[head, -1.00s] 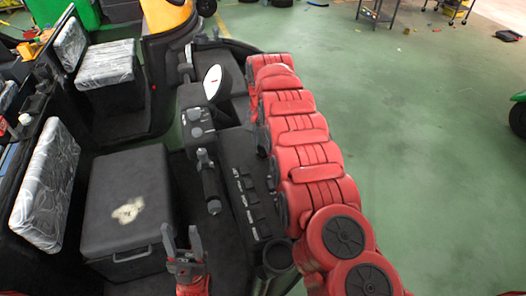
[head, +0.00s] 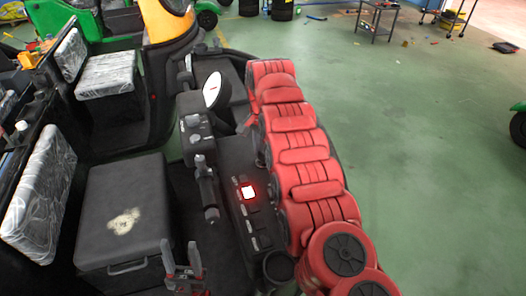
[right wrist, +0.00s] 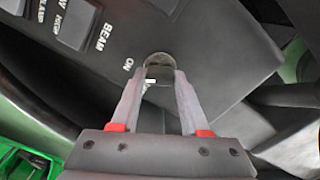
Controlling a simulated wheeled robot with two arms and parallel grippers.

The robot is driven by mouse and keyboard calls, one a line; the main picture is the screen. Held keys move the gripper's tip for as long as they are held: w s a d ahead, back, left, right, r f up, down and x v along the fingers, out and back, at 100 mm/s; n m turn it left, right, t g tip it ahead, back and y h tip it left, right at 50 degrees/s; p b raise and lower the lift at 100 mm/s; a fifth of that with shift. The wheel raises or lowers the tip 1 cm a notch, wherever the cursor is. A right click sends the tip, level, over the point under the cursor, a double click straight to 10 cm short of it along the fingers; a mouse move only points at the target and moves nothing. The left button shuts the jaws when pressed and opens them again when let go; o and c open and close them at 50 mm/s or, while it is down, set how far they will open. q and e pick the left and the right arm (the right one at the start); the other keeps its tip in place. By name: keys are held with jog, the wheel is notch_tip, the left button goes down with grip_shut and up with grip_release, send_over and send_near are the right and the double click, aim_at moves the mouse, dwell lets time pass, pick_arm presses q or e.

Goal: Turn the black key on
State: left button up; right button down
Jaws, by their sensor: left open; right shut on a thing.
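The black key (right wrist: 160,74) is between the fingertips of my right gripper (right wrist: 159,82) in the right wrist view, at a round metal key socket (right wrist: 158,58) beside the word ON. The right gripper is shut on it; the fingers hide much of the key. In the head view my red right arm covers the right side of the dashboard (head: 235,155), and the key cannot be made out. My left gripper (head: 183,258) is open and empty at the bottom of the head view, apart from the dashboard.
A switch (head: 248,193) on the dashboard glows red-white. A steering wheel or mirror-like disc (head: 212,90) stands by the column. A black box (head: 122,215) lies left of the dashboard, near plastic-wrapped seats (head: 42,195). Open green floor (head: 430,150) is on the right.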

aim_at(264, 153)
jog(key=shift+c, duration=2)
grip_release()
jog(key=shift+r, duration=0.1)
jog(key=shift+r, duration=0.3)
notch_tip(264, 153, up, 3)
jog(key=shift+d+r, duration=0.1)
jog(key=shift+d, duration=0.05)
notch_tip(264, 153, up, 14)
jog(key=p, duration=1.3)
jog(key=shift+f+p, duration=0.2)
jog(key=shift+p, duration=0.15)
jog(key=shift+f, duration=0.1)
